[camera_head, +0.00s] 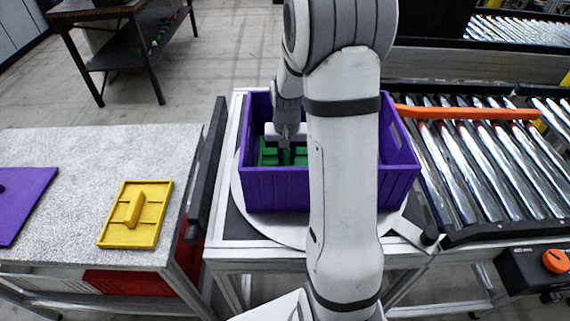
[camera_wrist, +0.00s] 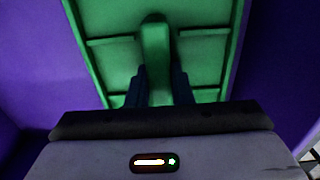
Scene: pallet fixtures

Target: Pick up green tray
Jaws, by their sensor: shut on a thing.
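The green tray (camera_head: 268,157) lies low inside the purple crate (camera_head: 278,190), mostly hidden by the crate wall and my arm. In the wrist view the green tray (camera_wrist: 110,62) fills the middle, with a raised handle (camera_wrist: 155,45) along its centre. My gripper (camera_wrist: 160,88) has its dark fingers on both sides of that handle and is shut on it. In the head view my gripper (camera_head: 286,153) reaches down into the crate. I cannot tell whether the tray touches the crate floor.
The crate stands on a round white plate (camera_head: 250,222) on a metal frame. A roller conveyor (camera_head: 480,160) lies to the right. A yellow tray (camera_head: 152,232) and a purple piece (camera_head: 22,200) lie on the grey table (camera_head: 90,165) at left.

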